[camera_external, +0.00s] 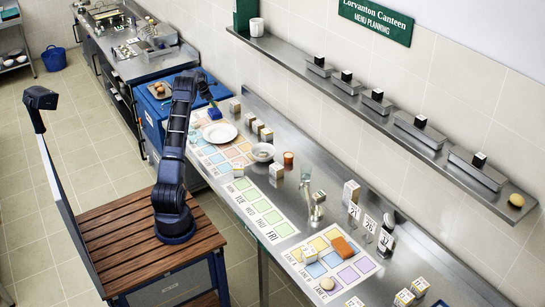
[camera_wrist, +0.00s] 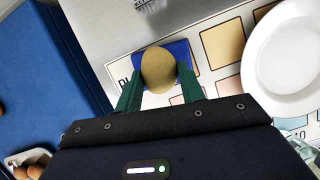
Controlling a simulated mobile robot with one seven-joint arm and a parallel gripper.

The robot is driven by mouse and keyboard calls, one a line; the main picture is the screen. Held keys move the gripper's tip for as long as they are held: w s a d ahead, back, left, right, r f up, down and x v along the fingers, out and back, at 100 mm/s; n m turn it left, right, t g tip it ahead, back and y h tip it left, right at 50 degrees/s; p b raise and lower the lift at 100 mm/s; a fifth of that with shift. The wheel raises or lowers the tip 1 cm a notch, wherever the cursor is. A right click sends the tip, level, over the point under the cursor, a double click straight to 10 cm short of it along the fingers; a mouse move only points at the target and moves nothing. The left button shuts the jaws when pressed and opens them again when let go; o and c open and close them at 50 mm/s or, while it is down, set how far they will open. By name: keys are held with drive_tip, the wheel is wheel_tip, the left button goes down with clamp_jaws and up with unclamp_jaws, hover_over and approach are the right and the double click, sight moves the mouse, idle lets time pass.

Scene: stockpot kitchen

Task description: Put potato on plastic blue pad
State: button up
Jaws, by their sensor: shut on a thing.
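My gripper (camera_wrist: 158,82) has green fingers and is shut on a tan, round potato (camera_wrist: 158,68) in the wrist view. A blue pad (camera_wrist: 181,50) lies on the counter directly behind the potato in that view, partly hidden by it. I cannot tell whether the potato touches the pad or is held above it. In the external view my gripper (camera_external: 210,101) reaches down at the far left end of the long counter, over the blue pad (camera_external: 214,114). The held potato is not clear there.
A white plate (camera_external: 220,133) stands close to the pad, also seen in the wrist view (camera_wrist: 290,62). Several small boxes (camera_external: 258,127) stand behind it, with a bowl (camera_external: 262,152) farther right. A blue-topped unit (camera_external: 152,106) holding a tray of brown items (camera_external: 160,90) adjoins on the left.

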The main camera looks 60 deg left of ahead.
drive_tip(key=shift+f, duration=1.55)
drive_tip(key=shift+f, duration=0.1)
drive_tip(key=o, duration=1)
drive_tip(key=v, duration=1.2)
drive_tip(key=shift+w, duration=0.1)
